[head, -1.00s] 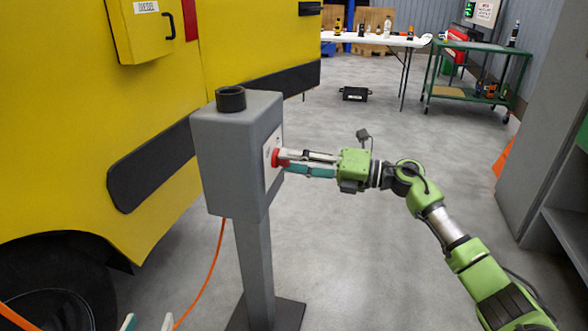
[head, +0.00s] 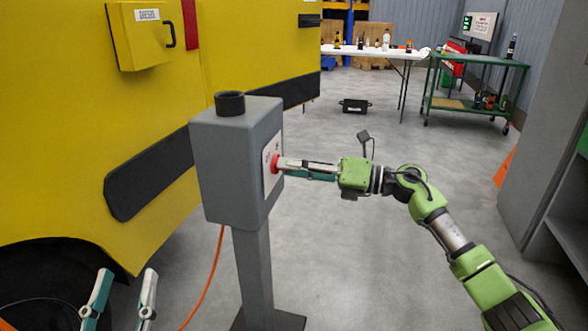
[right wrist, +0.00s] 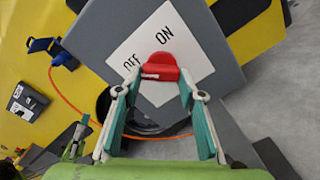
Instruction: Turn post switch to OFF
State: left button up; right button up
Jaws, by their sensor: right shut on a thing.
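The post switch is a red knob (right wrist: 160,67) on a white plate (right wrist: 150,35) marked OFF and ON, on the side of a grey post box (head: 225,155). In the right wrist view, ON lies above the knob and OFF to its upper left. My right gripper (right wrist: 160,82) is shut on the red knob, one fingertip on each side. In the head view the knob (head: 275,163) shows at the fingertips of my right gripper (head: 281,165). I cannot tell exactly which mark the knob points to. My left gripper (head: 126,278) is open and empty at the lower left.
A yellow vehicle (head: 150,100) stands close behind and left of the post. A black ring (head: 230,103) sits on top of the box. An orange cable (head: 206,280) runs down beside the post. A grey cabinet (head: 540,150) stands right.

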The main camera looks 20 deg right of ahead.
jog(key=shift+f, duration=0.1)
jog(key=o, duration=1.1)
jog(key=v, duration=1.2)
